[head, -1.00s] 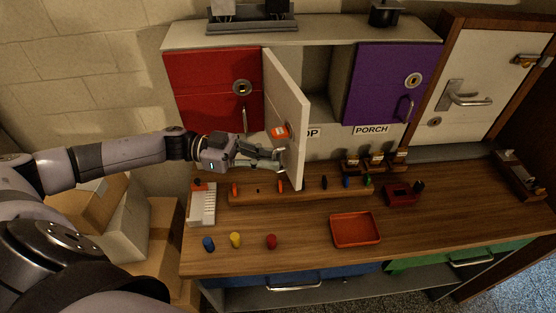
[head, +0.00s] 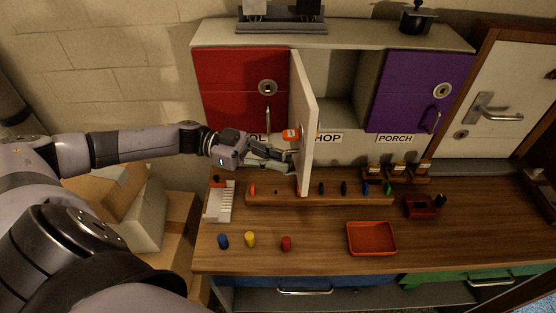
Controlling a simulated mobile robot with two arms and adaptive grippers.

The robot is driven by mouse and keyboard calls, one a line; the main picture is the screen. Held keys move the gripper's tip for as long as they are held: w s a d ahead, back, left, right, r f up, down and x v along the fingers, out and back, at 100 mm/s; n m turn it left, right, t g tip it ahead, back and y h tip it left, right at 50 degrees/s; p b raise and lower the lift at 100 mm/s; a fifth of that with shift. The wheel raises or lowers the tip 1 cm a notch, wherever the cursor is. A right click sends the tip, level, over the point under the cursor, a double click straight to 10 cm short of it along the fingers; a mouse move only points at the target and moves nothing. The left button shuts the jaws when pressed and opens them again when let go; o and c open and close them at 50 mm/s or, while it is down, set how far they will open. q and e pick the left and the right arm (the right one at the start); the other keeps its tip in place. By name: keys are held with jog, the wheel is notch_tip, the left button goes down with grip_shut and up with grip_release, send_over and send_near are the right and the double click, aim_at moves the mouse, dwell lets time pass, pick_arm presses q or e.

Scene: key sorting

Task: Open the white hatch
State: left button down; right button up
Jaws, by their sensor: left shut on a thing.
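The white hatch (head: 308,130) stands swung out from the cabinet between the red hatch (head: 235,82) and the purple hatch (head: 415,92). It shows nearly edge-on, and the grey compartment (head: 338,85) behind it is exposed. An orange item (head: 290,135), probably a key head, sits on the hatch's left-hand face. My left gripper (head: 288,160) is at the lower part of that face, shut on what appears to be the hatch handle, which the fingers mostly hide. My right gripper is not in view.
A wooden key rack (head: 330,198) lies under the hatch. A red tray (head: 371,238), a dark red box (head: 423,206) and blue, yellow and red pegs stand on the worktop. The front middle of the worktop is clear. A white door (head: 500,85) is at the right.

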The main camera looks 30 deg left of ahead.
pick_arm(q)
jog(key=c, duration=1.7)
grip_release()
jog(key=shift+w+a, duration=0.1)
jog(key=shift+w, duration=0.05)
jog(key=v, duration=1.2)
